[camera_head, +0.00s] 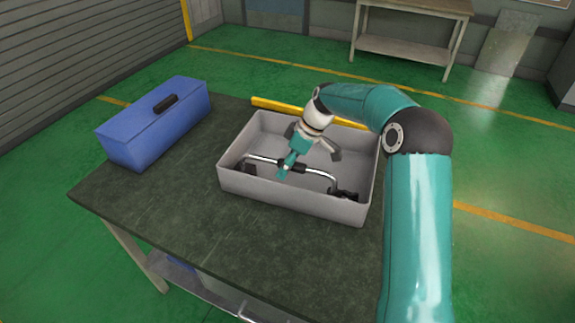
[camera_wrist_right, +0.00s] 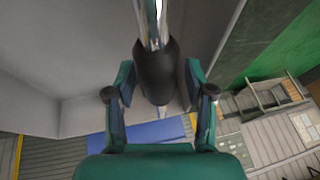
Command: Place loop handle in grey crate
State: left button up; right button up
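The loop handle (camera_head: 318,171) is a bright metal bar with a dark grip and dark end pieces. It lies within the walls of the grey crate (camera_head: 290,202), low down; whether its ends touch the crate floor is hard to tell. My right gripper (camera_head: 287,168) reaches down into the crate at the handle's middle. In the right wrist view, the dark grip (camera_wrist_right: 156,75) sits between my two teal fingers (camera_wrist_right: 160,75), very close to both. Whether they press on it is unclear. My left gripper is not in view.
A blue toolbox (camera_head: 155,125) with a dark handle stands left of the crate on the dark table (camera_head: 170,195). The table's front left is clear. A yellow bar (camera_head: 275,105) shows behind the crate. A workbench (camera_head: 410,50) stands far back.

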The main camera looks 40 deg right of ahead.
jog(key=v, duration=1.2)
dwell(0.4)
